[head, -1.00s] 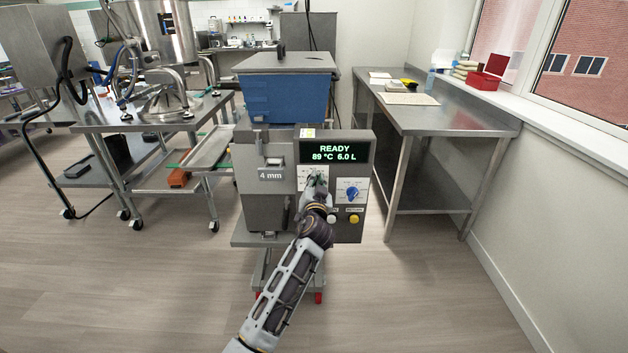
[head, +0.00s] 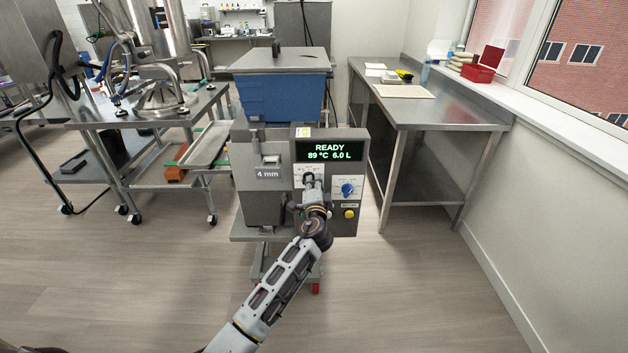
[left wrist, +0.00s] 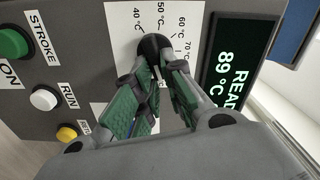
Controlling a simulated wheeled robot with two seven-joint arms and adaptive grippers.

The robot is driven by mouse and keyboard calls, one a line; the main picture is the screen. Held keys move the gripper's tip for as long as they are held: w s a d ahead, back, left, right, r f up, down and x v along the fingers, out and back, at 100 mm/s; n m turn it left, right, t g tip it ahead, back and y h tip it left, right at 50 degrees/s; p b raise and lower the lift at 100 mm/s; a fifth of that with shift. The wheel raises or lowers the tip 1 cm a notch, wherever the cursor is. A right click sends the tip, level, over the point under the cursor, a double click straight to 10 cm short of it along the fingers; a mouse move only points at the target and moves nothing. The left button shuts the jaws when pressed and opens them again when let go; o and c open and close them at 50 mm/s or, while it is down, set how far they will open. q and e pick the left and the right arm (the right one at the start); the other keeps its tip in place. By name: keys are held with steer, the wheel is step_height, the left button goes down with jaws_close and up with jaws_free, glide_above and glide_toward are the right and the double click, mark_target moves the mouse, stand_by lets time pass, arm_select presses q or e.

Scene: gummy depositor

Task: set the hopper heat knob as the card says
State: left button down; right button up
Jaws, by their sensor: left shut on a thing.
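The depositor's heat dial (left wrist: 122,38) shows in the left wrist view, with printed marks of 40, 50, 60 and 70 °C. My left gripper (left wrist: 158,72) is shut on the black heat knob (left wrist: 152,45) in the middle of that dial. Its green-padded fingers hide part of the knob, and I cannot tell where the pointer stands. In the head view my left gripper (head: 312,184) is at the panel, just under the green-lit display (head: 330,151), which reads READY, 89 °C, 6.0 L. I cannot pick out the card for certain. My right gripper is not in view.
A blue knob (head: 347,188) and a yellow button (head: 349,213) are close by on the panel. The left wrist view shows a white button (left wrist: 45,99) and a green button (left wrist: 12,43). A blue hopper (head: 283,98) is above. A steel table (head: 460,117) stands right.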

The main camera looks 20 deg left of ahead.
arm_select(q)
steer(key=shift+m, duration=0.7)
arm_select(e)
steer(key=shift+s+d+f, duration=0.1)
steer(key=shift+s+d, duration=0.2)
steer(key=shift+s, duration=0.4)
arm_select(q)
steer(key=shift+d+f, duration=0.1)
steer(key=c, duration=1.5)
jaws_free()
steer(key=v, duration=1.2)
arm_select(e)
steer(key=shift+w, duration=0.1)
